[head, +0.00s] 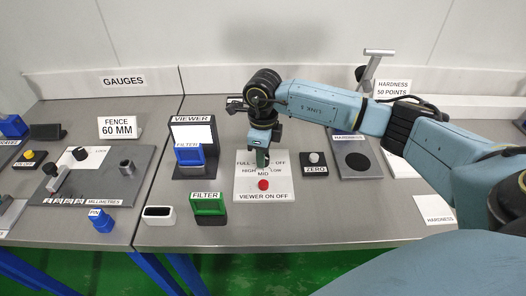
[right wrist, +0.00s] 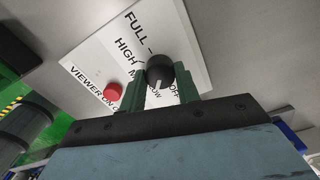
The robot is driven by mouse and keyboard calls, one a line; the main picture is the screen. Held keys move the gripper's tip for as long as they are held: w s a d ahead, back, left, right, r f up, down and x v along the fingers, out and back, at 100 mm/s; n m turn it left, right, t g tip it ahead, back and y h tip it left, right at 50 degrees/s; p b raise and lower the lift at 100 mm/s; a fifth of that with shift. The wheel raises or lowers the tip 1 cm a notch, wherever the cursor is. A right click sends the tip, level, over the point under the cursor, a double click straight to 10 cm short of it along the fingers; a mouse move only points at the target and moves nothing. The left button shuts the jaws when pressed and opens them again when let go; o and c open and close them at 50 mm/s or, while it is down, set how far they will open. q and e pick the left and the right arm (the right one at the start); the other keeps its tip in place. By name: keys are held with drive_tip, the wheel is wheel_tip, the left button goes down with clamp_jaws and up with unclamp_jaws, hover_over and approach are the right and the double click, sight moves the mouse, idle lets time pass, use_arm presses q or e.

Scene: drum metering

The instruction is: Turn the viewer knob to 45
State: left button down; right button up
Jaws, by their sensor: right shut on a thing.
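The viewer knob (right wrist: 160,72) is a round black knob with a white pointer mark, on a white panel (head: 246,187) lettered FULL, HIGH, MID, LOW and OFF. In the right wrist view its pointer is toward the gripper, near the word LOW. My right gripper (head: 263,158) comes down over the panel; its green fingers are shut on the knob, one on each side. In the head view the gripper hides the knob. A red button (head: 263,184) sits on the panel above VIEWER ON OFF. The viewer (head: 192,135) stands left of the panel. My left gripper is not in view.
A blue filter (head: 190,158) stands at the viewer and a green filter (head: 208,207) stands in front. A ZERO knob block (head: 314,163) and a hardness block (head: 355,160) are to the right. A fence gauge (head: 85,180) is on the left.

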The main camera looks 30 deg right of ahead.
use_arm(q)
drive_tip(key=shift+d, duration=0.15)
use_arm(e)
drive_tip(key=shift+m, duration=0.4)
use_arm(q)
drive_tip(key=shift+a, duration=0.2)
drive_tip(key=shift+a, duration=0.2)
use_arm(e)
drive_tip(key=o, duration=1)
drive_tip(key=shift+r, duration=0.1)
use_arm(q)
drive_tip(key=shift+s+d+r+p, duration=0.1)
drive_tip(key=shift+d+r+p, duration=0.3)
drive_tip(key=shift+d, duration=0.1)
use_arm(e)
wheel_tip(320, 180, up, 13)
drive_tip(key=shift+r, duration=0.15)
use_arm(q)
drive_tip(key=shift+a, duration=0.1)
